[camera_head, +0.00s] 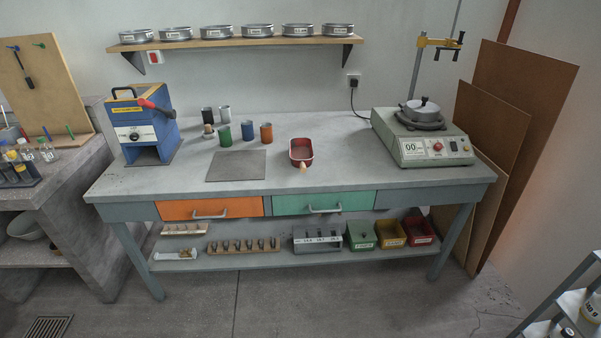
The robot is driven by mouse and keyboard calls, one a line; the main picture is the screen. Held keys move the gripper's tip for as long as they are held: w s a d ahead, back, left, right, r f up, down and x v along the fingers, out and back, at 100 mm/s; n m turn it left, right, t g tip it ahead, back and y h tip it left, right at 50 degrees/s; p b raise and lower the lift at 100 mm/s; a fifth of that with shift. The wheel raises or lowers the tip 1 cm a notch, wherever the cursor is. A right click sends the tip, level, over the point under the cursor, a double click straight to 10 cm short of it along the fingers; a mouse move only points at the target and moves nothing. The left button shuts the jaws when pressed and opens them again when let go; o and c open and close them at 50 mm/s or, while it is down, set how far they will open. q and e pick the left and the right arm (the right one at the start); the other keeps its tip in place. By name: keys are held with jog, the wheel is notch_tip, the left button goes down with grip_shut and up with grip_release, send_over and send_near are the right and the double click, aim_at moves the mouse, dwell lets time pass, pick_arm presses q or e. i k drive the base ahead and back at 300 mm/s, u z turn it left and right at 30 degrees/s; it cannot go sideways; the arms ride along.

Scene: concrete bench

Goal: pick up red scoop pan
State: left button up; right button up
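The red scoop pan (301,151) rests on the grey bench top (340,170), a little right of the middle. Its short light handle (303,166) points toward the bench's front edge. The pan looks upright, with its open side up and a dark inside. Neither of my grippers shows in the head view, and nothing is holding the pan.
A flat grey plate (236,166) lies left of the pan, with several coloured cups (248,131) behind it. A blue machine (143,128) stands at the left and a hotplate-like device (421,137) at the right. The bench between pan and device is clear.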

aim_at(302, 152)
jog(key=k, duration=0.75)
jog(key=z, duration=0.65)
jog(key=i, duration=0.65)
jog(key=z, duration=0.65)
jog(key=i, duration=0.95)
jog(key=u, duration=0.55)
jog(key=i, duration=0.4)
jog(key=u, duration=0.35)
